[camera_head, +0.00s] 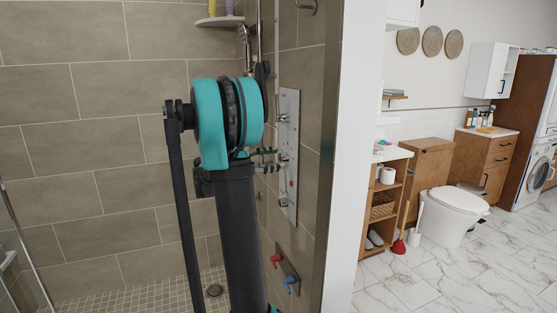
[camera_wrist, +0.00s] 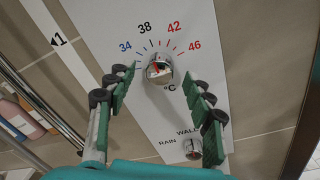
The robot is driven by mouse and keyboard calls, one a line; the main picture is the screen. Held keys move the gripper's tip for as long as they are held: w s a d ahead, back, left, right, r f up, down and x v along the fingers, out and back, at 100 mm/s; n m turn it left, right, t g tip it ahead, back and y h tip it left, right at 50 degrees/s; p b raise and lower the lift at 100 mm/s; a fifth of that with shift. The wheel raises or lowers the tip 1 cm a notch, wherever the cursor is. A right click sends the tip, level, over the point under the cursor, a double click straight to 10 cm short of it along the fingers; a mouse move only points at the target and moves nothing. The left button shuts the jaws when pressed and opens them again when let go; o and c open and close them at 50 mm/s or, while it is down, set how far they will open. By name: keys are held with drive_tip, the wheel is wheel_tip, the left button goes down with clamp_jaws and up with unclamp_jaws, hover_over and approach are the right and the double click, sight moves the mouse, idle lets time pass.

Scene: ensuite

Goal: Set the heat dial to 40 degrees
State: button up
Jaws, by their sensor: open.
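The heat dial (camera_wrist: 158,71) is a round chrome knob on a pale wall panel (camera_wrist: 107,30). Its printed scale reads 34, 38, 42 and 46 above the knob, with °C below. A small red mark shows on the knob, but its exact setting is too small to read. My gripper (camera_wrist: 159,78) is open, with one green-padded finger on each side of the dial. The fingertips appear apart from the knob, though the depth is hard to judge. In the head view my gripper (camera_head: 265,158) reaches the panel (camera_head: 290,105), and my arm hides part of the area.
A smaller RAIN/WALL knob (camera_wrist: 192,150) sits below, between the fingers' lower parts. A metal rail (camera_wrist: 38,103) and bottles lie left. In the head view, red (camera_head: 277,260) and blue (camera_head: 289,282) handles are below the panel. A wall edge (camera_head: 330,150) stands close right.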

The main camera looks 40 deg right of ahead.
drive_tip(key=shift+s+d, duration=0.2)
drive_tip(key=shift+d, duration=0.75)
drive_tip(key=c, duration=1.2)
drive_tip(key=shift+o, duration=0.2)
